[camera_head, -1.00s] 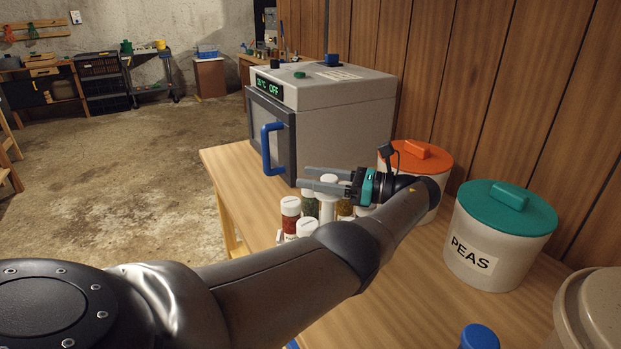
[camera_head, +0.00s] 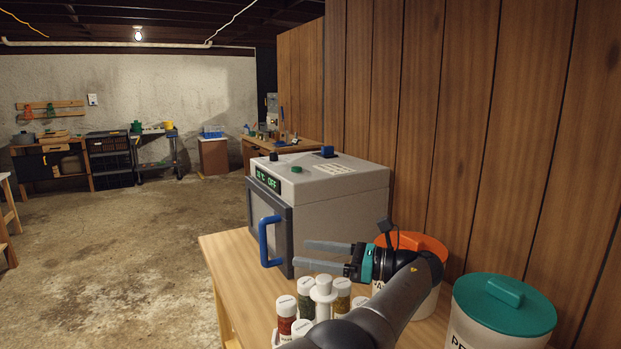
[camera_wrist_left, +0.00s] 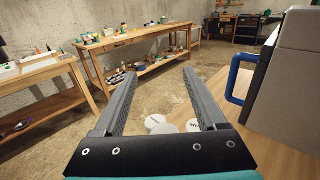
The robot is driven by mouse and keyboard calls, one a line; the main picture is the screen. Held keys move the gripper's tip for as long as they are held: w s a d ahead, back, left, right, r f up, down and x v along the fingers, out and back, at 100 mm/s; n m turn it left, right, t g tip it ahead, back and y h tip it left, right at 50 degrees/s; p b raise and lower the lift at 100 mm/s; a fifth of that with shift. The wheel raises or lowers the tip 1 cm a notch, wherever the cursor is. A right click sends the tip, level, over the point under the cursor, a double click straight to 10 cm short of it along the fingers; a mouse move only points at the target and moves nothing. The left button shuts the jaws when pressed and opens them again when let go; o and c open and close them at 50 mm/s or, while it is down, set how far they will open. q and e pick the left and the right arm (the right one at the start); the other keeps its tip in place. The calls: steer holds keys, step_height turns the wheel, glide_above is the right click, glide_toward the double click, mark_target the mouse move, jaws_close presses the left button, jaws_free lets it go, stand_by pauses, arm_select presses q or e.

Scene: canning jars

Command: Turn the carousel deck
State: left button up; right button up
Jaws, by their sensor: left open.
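The carousel holds several spice jars with white lids around a white centre post (camera_head: 323,296); a red jar (camera_head: 286,314) and a green jar (camera_head: 306,299) are at its left. The deck itself is mostly hidden by the jars and my left arm. My left gripper (camera_head: 302,254) is open and empty, above and apart from the jars, its fingers pointing left. In the left wrist view, white lids (camera_wrist_left: 158,127) show below and between the spread fingers (camera_wrist_left: 159,74). My right gripper is not in view.
A grey oven (camera_head: 335,200) with a blue handle (camera_head: 264,241) stands behind the carousel. An orange-lidded canister (camera_head: 432,248) and a green-lidded canister (camera_head: 505,305) stand at the right by the wood wall. The wooden table (camera_head: 235,270) is bare at its left edge.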

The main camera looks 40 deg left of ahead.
arm_select(q)
step_height(320, 180, up, 14)
steer(key=p, duration=0.5)
steer(key=shift+s+a, duration=0.15)
steer(key=shift+a, duration=0.15)
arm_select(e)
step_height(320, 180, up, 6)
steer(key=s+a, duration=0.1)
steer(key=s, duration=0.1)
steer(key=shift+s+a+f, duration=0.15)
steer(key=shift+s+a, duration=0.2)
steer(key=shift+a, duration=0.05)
arm_select(q)
steer(key=shift+c, duration=0.4)
